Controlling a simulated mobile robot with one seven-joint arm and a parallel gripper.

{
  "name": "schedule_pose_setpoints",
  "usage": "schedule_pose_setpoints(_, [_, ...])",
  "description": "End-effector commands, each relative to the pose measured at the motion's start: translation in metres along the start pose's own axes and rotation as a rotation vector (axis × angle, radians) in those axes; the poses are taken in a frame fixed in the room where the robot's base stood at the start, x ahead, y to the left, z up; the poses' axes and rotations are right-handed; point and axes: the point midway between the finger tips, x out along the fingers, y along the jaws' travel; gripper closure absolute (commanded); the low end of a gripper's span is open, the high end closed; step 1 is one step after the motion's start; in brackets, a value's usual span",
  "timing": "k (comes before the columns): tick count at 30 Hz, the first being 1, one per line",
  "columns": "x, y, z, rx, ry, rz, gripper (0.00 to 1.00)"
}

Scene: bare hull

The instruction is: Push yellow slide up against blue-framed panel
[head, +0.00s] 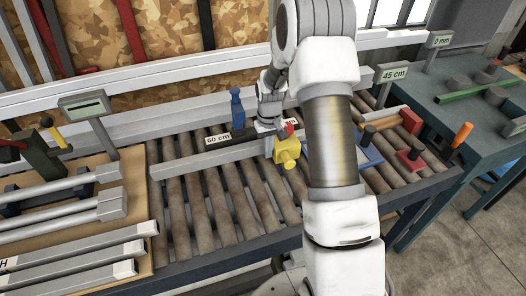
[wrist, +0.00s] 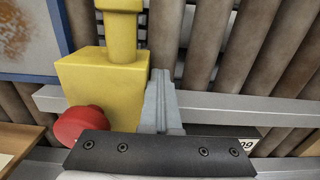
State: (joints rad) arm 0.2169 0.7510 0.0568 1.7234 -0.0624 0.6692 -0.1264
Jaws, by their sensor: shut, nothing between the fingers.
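The yellow slide (head: 288,150) is a block with a round yellow post and a red knob, and it sits at the grey rail on the roller table. It fills the upper left of the wrist view (wrist: 95,85). My gripper (head: 268,132) is shut and empty, just left of the slide. In the wrist view its closed fingers (wrist: 160,85) stand close along the block's right side; I cannot tell if they touch. The blue-framed panel (wrist: 28,40) lies beyond the slide at upper left. In the head view its blue edge (head: 371,157) shows beside my arm, which hides most of it.
A blue bottle-shaped piece (head: 237,108) stands behind the rail (head: 210,160) by a 60 cm sign (head: 218,138). A red clamp-like piece (head: 410,158) is at the right of the rollers. A board (head: 140,230) with grey bars lies left. Front rollers (head: 205,215) are clear.

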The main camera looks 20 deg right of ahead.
Motion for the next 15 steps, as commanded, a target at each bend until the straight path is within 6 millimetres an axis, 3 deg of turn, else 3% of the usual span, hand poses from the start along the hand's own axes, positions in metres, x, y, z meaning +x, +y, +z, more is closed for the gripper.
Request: schedule_pose_setpoints(15, [0.000,0.017,0.000,0.002,0.000,0.001,1.00])
